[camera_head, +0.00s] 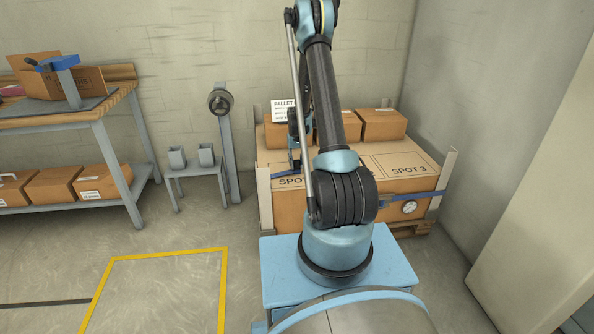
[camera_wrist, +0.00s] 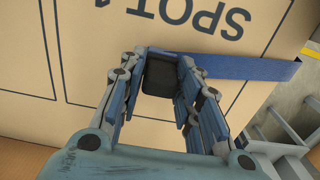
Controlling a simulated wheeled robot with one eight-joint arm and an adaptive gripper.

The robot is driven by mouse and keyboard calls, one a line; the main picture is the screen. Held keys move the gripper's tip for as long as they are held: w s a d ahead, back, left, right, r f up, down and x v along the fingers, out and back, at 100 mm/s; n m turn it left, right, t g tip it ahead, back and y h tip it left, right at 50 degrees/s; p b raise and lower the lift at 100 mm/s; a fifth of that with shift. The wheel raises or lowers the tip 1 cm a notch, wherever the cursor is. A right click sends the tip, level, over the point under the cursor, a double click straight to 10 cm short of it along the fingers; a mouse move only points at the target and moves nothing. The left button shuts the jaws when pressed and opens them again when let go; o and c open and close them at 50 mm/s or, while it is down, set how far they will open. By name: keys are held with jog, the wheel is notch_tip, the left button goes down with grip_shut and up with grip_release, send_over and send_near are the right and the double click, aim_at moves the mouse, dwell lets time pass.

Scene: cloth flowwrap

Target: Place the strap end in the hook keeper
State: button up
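A blue strap (camera_wrist: 245,67) lies across the top of a large carton (camera_wrist: 270,25) in the wrist view, running from my fingers to the carton's edge at the right. At its inner end is a dark rounded tab, the apparent strap end (camera_wrist: 160,74). My gripper (camera_wrist: 162,62) has a finger on each side of this tab, seemingly closed against it. In the head view my gripper (camera_head: 294,158) is low over the carton's left part, mostly hidden behind my arm. Another blue strap length (camera_head: 400,198) crosses the carton's front right. I cannot make out the hook keeper.
Smaller boxes (camera_head: 382,124) stand at the carton's back, with a sign (camera_head: 284,110) at the left. Upright corner posts (camera_head: 265,200) flank the carton. A grey stand (camera_head: 195,170) and a workbench (camera_head: 110,108) are left.

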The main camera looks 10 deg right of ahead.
aim_at(297, 160)
grip_shut()
jog(key=shift+r, duration=0.1)
notch_tip(297, 160, up, 9)
jog(key=shift+s+r, duration=0.1)
jog(key=s+f, duration=0.1)
jog(key=s, duration=0.5)
jog(key=shift+s+f, duration=0.4)
